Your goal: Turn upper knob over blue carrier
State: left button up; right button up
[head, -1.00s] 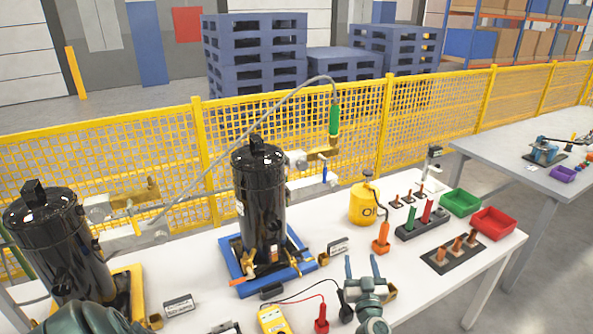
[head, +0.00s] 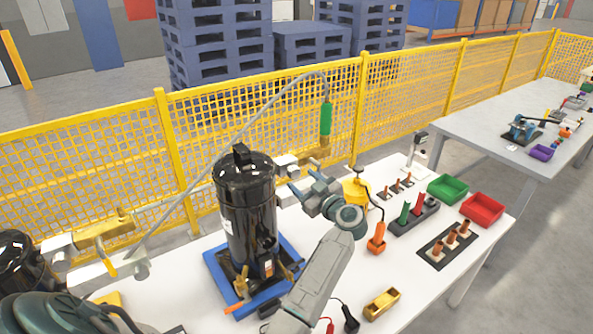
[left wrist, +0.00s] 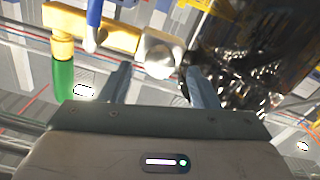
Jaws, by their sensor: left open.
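The black compressor tank (head: 247,205) stands upright on the blue carrier (head: 222,283). A pale upper knob (head: 285,160) sits at the tank's right side, beside a brass fitting (head: 318,154) below the green hose grip (head: 325,118). My left gripper (head: 303,180) is open at the tank's right, just below the knob in the picture. In the left wrist view, a pale knob (left wrist: 160,52) on the brass pipe (left wrist: 105,30) shows beyond and between the open fingertips (left wrist: 157,75); contact cannot be told. The lower fitting is mostly hidden by my gripper. My right gripper is not in view.
A yellow can (head: 354,193) stands close right of my gripper. Tool holders, a green bin (head: 448,188) and a red bin (head: 482,209) are further right. A yellow mesh fence (head: 270,115) runs behind the table. A second black tank (head: 22,262) is at left.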

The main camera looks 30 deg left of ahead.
aim_at(296, 175)
pick_arm(q)
jog(key=p+x, duration=0.1)
jog(key=x, duration=0.2)
jog(key=shift+w+a, duration=0.15)
jog(key=shift+a, duration=0.15)
jog(key=c, duration=1)
jog(key=shift+o, duration=0.2)
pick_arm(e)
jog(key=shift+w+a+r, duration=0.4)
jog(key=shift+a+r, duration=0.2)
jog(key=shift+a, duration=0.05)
